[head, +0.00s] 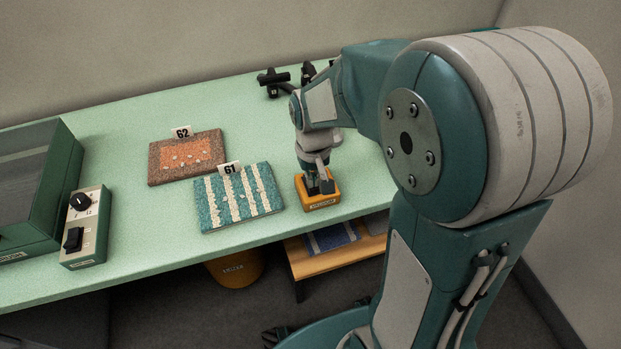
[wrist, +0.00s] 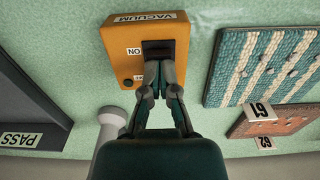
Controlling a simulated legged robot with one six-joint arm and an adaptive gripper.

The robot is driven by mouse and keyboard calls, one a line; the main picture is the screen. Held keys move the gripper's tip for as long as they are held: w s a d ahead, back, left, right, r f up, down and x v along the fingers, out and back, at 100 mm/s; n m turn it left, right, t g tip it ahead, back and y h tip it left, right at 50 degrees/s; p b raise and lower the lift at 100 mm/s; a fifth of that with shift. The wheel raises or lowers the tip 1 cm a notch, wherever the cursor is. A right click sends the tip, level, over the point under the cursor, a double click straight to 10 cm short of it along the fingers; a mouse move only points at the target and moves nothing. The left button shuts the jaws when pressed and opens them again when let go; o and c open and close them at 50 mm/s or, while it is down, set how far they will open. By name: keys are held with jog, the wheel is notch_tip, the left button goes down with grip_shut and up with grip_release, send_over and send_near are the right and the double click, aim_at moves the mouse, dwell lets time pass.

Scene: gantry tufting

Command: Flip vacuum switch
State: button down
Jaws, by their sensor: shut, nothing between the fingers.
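The vacuum switch is a small orange box (head: 318,200) labelled VACUUM on the green table, near its front edge. In the wrist view the box (wrist: 117,56) shows a dark rocker (wrist: 158,48) with an ON label at one end; the label at the other end is partly covered. My gripper (wrist: 158,66) is shut with nothing between its fingers. Its fingertips are at the rocker and overlap its lower part in the wrist view; whether they press on it I cannot tell. In the head view my gripper (head: 321,187) points down at the box from above.
Tufted sample 61 (head: 239,198) lies just left of the box, with sample 62 (head: 186,158) behind it. A control box with a knob and switch (head: 86,229) stands at the left beside a green case (head: 35,188). A panel marked PASS (wrist: 30,115) is in the wrist view.

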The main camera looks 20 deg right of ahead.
jog(key=shift+r, duration=3.4)
jog(key=shift+s+r, duration=0.25)
jog(key=shift+r, duration=0.05)
jog(key=s+r+t, duration=0.5)
jog(key=s+r, duration=0.2)
jog(key=s, duration=0.6)
jog(key=shift+s+r+t, duration=0.15)
jog(key=shift+s+t, duration=0.15)
jog(key=shift+s, duration=0.05)
